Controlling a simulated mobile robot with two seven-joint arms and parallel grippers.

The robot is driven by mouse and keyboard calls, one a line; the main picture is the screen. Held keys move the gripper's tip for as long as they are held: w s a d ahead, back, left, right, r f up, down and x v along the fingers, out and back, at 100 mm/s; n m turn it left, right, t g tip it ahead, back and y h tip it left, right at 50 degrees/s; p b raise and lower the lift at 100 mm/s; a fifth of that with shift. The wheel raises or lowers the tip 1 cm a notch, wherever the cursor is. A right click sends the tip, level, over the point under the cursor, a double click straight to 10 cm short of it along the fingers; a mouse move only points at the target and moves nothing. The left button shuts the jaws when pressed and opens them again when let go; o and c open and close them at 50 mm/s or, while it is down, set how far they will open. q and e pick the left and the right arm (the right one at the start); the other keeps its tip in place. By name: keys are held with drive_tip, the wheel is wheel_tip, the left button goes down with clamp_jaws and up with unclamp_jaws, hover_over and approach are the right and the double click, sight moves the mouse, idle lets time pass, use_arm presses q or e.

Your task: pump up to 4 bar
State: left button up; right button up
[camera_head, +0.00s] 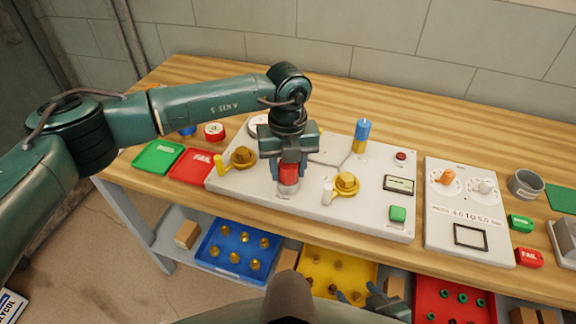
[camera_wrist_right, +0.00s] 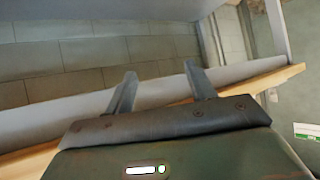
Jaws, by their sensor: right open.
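A pale grey panel (camera_head: 320,213) lies on the wooden table. My left gripper (camera_head: 288,180) points down over its middle, around a red-and-grey upright cylinder. I cannot tell whether its fingers grip it. A blue-topped cylinder (camera_head: 361,135) stands at the panel's back. A round white dial (camera_head: 257,124) is partly hidden behind my left arm. A small display (camera_head: 399,184) is unreadable. My right gripper (camera_head: 358,294) is low at the front; its wrist view shows the fingers (camera_wrist_right: 162,88) apart and empty.
A second panel (camera_head: 470,225) with orange and white knobs reads "4.0 to 5.0". Green (camera_head: 160,156) and red FAIL (camera_head: 191,167) trays lie left. A red button (camera_head: 401,156) and green button (camera_head: 398,214) are on the main panel. Blue (camera_head: 212,262), yellow and red bins sit below.

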use_arm(q)
drive_tip(key=c, duration=0.5)
drive_tip(key=shift+c, duration=0.2)
